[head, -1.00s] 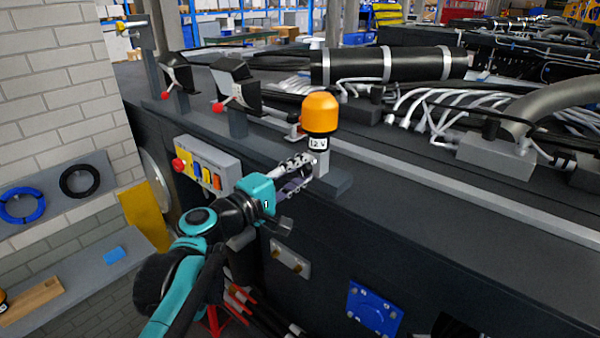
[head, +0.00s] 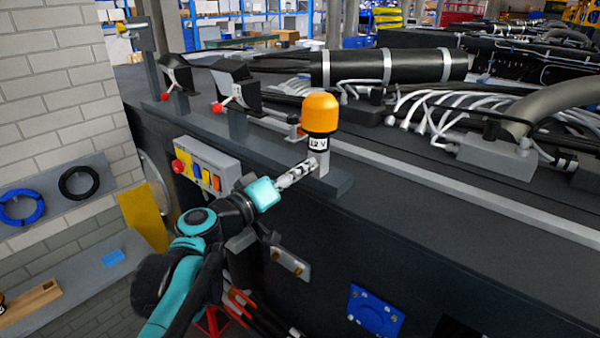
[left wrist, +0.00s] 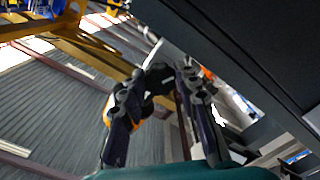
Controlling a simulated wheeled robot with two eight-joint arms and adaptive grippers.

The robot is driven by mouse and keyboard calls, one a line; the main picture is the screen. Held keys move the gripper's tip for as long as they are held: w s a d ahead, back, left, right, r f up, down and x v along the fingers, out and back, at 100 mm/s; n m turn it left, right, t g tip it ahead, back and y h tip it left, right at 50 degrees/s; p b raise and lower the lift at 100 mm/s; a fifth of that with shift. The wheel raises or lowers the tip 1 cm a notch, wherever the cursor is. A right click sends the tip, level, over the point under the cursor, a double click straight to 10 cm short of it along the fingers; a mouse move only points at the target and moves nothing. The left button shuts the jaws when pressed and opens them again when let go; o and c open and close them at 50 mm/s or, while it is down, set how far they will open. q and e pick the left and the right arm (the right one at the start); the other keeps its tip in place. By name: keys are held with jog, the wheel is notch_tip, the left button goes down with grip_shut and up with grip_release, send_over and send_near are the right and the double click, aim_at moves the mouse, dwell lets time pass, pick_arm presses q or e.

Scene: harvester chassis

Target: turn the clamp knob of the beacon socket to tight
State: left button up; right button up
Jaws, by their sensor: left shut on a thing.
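The beacon (head: 320,114) has an orange dome and a black base with a "12 V" label. It stands upright on a grey socket post (head: 324,168) at the machine's edge. My left gripper (head: 309,165) reaches in from the left, its fingertips at the near left side of the post, just below the label. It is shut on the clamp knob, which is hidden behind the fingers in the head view. In the left wrist view a dark knob (left wrist: 158,78) shows between the two fingers, with a bit of orange behind the left finger. The knob's markings cannot be read. My right gripper is not in view.
A grey switch box (head: 207,165) with a red button sits on the chassis side, left of my gripper. Lamps with red knobs (head: 217,107) stand along the ledge. White hoses (head: 430,105) and a black cylinder (head: 388,66) lie behind the beacon.

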pick_arm(q)
jog(key=shift+f+m, duration=0.15)
jog(key=shift+m, duration=0.15)
jog(key=o, duration=1.2)
jog(key=shift+c, duration=0.2)
jog(key=v, duration=1.2)
